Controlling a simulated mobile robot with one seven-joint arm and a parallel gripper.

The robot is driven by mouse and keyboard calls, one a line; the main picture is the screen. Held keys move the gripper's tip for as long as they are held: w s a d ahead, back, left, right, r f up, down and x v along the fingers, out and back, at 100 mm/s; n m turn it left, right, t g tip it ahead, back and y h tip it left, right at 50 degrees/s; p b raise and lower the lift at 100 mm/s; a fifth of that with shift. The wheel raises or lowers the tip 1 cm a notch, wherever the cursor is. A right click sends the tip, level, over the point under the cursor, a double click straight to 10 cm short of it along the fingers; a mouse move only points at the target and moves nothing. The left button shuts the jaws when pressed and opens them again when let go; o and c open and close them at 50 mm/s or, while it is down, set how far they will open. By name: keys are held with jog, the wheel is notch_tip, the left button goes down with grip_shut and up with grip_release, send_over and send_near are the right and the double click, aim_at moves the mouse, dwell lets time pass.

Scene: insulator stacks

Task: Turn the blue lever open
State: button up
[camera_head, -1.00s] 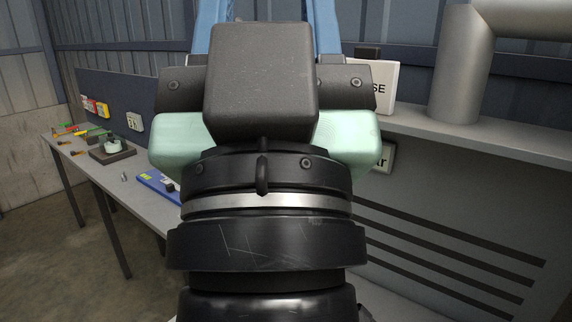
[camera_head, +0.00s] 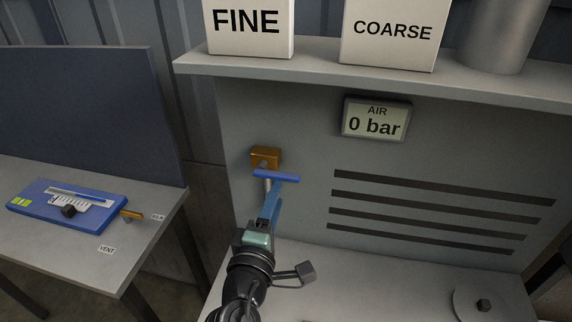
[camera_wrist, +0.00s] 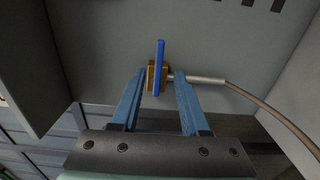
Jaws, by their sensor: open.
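The blue lever (camera_head: 276,176) is a bar on a brass valve body (camera_head: 265,155) on the grey panel. It lies roughly level, to the right, in the head view. In the wrist view the lever (camera_wrist: 159,62) runs up and down the picture, in front of the brass body (camera_wrist: 151,80). My gripper (camera_head: 270,190) is open and points at the valve from below in the head view. In the wrist view its blue fingers (camera_wrist: 161,76) stand either side of the lever and brass body, with gaps showing. I cannot tell whether the fingertips reach the lever's depth.
A display (camera_head: 375,120) reads AIR 0 bar. A shelf (camera_head: 330,78) above holds boxes marked FINE (camera_head: 247,28) and COARSE (camera_head: 391,38). A hose (camera_wrist: 265,108) leaves the valve's right side in the wrist view. A blue device (camera_head: 66,208) lies on the left table.

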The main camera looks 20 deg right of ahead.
aim_at(285, 174)
jog(key=x, duration=1)
jog(key=shift+d+r, duration=0.1)
jog(key=shift+d, duration=0.1)
grip_shut()
dwell(1.1)
